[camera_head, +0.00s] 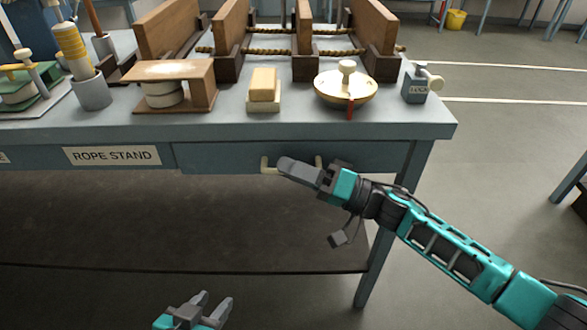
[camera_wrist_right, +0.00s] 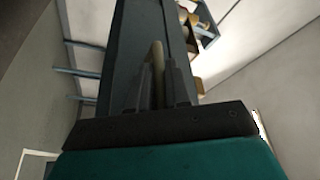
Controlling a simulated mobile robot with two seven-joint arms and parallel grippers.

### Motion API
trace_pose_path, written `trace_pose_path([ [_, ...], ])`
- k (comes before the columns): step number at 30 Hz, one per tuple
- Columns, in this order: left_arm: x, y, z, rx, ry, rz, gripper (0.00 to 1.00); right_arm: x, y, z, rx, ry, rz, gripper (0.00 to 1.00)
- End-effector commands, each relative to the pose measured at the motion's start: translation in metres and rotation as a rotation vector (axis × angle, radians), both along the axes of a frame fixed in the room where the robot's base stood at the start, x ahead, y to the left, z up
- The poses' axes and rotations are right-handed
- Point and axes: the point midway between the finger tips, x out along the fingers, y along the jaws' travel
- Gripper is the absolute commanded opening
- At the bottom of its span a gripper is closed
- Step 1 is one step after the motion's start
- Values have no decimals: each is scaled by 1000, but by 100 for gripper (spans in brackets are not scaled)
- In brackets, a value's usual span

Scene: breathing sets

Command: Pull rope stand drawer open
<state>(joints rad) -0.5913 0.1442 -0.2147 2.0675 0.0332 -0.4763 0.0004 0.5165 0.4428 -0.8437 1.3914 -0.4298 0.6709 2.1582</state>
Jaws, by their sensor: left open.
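The rope stand drawer (camera_head: 220,157) is a blue-grey front under the bench top, right of the label "ROPE STAND" (camera_head: 112,155). It looks closed, flush with the bench front. Its pale bar handle (camera_head: 268,166) is partly hidden by my right gripper (camera_head: 288,166). In the right wrist view the handle (camera_wrist_right: 157,62) runs between the two fingers of my right gripper (camera_wrist_right: 160,88), which sit close on both sides of it. My left gripper (camera_head: 212,303) is open and empty, low at the bottom of the head view, away from the drawer.
On the bench top (camera_head: 420,125) stand a round lidded pan (camera_head: 345,88), a small grey box (camera_head: 416,86), a yellow block (camera_head: 263,85), a wooden stand (camera_head: 190,75) and wooden boards with ropes (camera_head: 345,35). A bench leg (camera_head: 375,265) is near my right arm.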

Motion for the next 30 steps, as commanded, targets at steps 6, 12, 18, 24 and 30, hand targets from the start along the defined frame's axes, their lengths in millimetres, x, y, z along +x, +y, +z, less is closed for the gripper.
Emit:
trace_pose_path([
  [6,1,0,1,0,-2,0,43,0,0,0,0,0,0,0],
  [12,1,1,0,2,-2,-2,43,0,0,0,-1,0,-1,0],
  [18,0,2,6,8,-2,-6,43,-4,-1,2,0,2,0,0],
  [24,0,2,33,11,-1,-7,43,-28,-1,6,0,7,0,0],
  [30,-3,4,63,12,2,0,43,-68,-1,7,-2,8,-1,0],
])
